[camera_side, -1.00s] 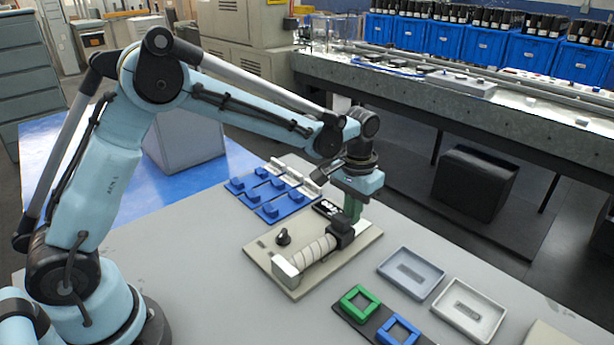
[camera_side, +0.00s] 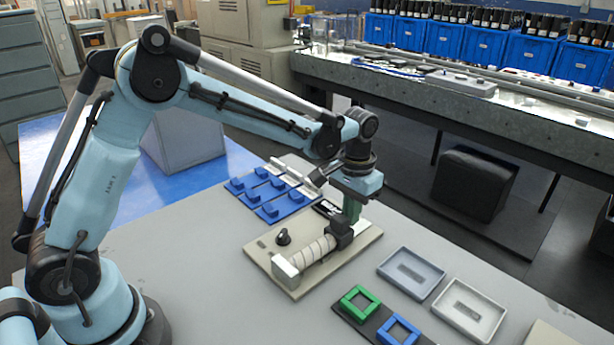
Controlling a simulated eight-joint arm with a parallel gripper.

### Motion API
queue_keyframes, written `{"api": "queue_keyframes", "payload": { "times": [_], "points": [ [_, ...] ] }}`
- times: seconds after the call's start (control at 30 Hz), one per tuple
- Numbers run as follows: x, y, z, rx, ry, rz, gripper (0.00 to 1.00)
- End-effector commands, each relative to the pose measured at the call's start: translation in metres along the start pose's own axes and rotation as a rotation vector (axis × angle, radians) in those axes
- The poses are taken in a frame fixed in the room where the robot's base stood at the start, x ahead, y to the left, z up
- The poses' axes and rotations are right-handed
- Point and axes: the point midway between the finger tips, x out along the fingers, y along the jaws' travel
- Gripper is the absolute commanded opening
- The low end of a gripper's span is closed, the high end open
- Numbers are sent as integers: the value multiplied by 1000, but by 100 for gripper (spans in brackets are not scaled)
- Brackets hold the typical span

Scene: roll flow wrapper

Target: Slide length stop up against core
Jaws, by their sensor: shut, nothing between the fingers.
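The core (camera_side: 316,251) is a pale, ribbed roll lying on a beige base plate (camera_side: 291,287). A light metal end block (camera_side: 284,271) stands at its near-left end. The length stop (camera_side: 341,234) looks like a dark block at the roll's far-right end; it looks close to the core, but I cannot tell whether they touch. My gripper (camera_side: 352,213), with green fingers, is shut and points down at the dark block. The fingertips are partly hidden behind the block.
A black knob (camera_side: 283,237) stands on the plate left of the roll. Blue fixtures (camera_side: 262,193) lie behind it. A grey tray (camera_side: 411,273), a white tray (camera_side: 468,308), a green square frame (camera_side: 360,303) and a blue one (camera_side: 398,330) lie to the right.

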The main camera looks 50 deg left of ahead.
Motion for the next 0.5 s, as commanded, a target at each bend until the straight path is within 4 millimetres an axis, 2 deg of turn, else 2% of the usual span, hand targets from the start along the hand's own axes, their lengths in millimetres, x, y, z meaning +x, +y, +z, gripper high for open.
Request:
{"api": "queue_keyframes", "payload": {
  "times": [0.5],
  "points": [
    [-6,0,-1,1,-2,1,0]
  ]
}}
